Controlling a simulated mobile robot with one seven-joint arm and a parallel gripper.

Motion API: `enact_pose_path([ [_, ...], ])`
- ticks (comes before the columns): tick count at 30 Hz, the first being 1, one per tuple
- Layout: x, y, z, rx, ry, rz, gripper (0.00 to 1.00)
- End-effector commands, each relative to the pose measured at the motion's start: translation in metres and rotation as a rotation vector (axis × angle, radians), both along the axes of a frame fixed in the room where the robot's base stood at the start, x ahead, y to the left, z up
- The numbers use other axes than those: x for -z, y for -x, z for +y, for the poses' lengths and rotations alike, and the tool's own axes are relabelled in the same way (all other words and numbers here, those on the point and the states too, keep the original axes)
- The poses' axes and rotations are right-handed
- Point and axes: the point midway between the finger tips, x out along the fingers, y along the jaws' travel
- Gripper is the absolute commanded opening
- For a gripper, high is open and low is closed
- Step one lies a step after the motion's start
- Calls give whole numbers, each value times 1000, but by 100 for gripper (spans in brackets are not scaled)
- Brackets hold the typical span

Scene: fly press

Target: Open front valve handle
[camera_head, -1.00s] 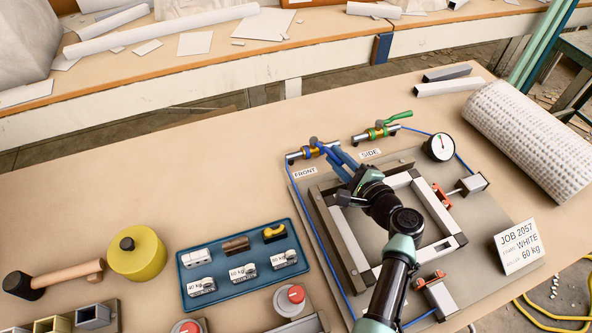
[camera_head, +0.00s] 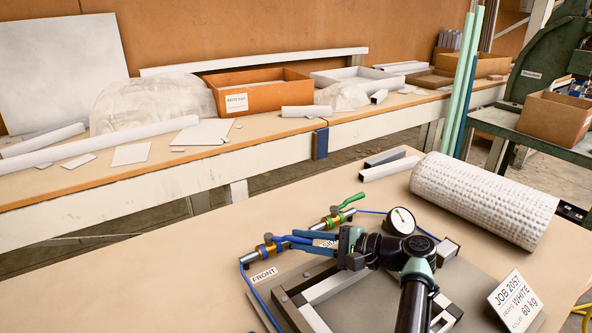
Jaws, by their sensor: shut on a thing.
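The front valve (camera_head: 267,248) is a brass and steel fitting with a blue handle (camera_head: 288,240), behind the FRONT label (camera_head: 263,275). The handle runs right from the valve's top, and its far part is hidden at my gripper (camera_head: 335,246). My gripper reaches in from the right, low over the back of the press frame, and is shut on the handle. The side valve (camera_head: 337,215) stands farther back to the right. Its green handle points up and right, and its label is partly covered by my gripper.
The pressure gauge (camera_head: 401,221) stands just behind my arm. A job card (camera_head: 516,302) is at the right. A white textured roll (camera_head: 484,199) lies on the table behind. The table (camera_head: 140,270) left of the press is clear in view.

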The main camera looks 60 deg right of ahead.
Motion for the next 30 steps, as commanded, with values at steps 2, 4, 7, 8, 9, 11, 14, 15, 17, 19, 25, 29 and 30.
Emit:
enact_pose_path([
  [2, 1, 0, -1, -5, 0, 0, 0],
  [4, 0, 1, -2, -7, 0, 0, 0],
  [7, 0, 1, -2, -8, 0, 1, 0],
  [8, 0, 1, -2, -8, 0, 1, 0],
  [9, 0, 1, -2, -8, 0, 1, 0],
  [11, 0, 1, -2, -8, 0, 1, 0],
  [14, 0, 0, -2, -8, 0, 1, 0],
  [15, 0, 0, -2, -8, 0, 1, 26],
  [17, 0, 0, -2, -8, 0, 1, 33],
  [19, 0, 0, -2, -8, 0, 1, 33],
  [25, 0, 1, -2, -7, 0, 0, 33],
  [29, -3, 9, -4, -5, 0, 0, 33],
  [30, -4, 15, -4, -5, 1, 0, 33],
])
